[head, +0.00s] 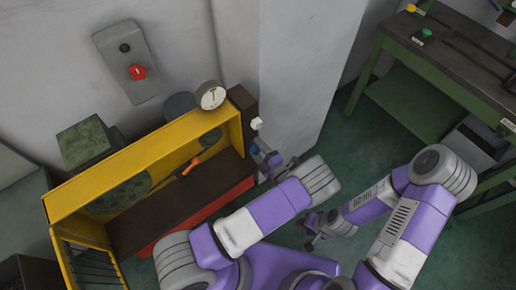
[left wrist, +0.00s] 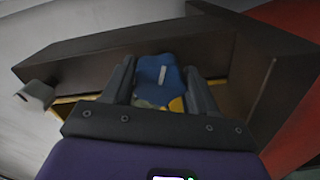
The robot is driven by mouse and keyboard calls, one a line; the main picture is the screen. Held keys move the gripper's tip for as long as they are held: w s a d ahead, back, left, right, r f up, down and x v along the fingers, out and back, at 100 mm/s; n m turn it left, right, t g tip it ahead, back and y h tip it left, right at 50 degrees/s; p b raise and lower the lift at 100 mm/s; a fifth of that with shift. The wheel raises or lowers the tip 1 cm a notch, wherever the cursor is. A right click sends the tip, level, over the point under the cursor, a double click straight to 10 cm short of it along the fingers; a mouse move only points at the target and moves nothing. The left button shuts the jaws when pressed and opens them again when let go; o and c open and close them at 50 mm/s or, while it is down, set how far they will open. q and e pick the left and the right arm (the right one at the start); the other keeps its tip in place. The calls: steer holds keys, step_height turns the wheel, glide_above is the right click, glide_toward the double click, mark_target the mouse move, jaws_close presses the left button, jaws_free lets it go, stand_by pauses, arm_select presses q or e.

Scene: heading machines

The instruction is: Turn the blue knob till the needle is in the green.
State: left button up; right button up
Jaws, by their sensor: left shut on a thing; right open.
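The blue knob (left wrist: 158,72) with a white mark sits between the two dark fingers of my left gripper (left wrist: 160,85) in the left wrist view. My left gripper is shut on it. In the head view the blue knob (head: 255,149) is a small patch at the right end of the yellow machine, with my left gripper (head: 268,158) against it. A round white gauge (head: 211,96) stands on top of the machine. Its dark needle looks roughly upright; its coloured zones are too small to read. My right gripper (head: 311,236) is open and empty, low over the floor.
The yellow machine (head: 130,165) has an orange-handled part (head: 190,166) inside. A white knob (head: 257,124) sits just above the blue one. A green workbench (head: 420,75) stands at right; floor between is clear.

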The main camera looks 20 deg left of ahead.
arm_select(q)
steer(key=shift+s+f, duration=0.15)
steer(key=shift+f, duration=0.1)
steer(key=o, duration=0.9)
steer(key=shift+c, duration=0.2)
steer(key=shift+o, duration=0.7)
steer(key=shift+r, duration=0.15)
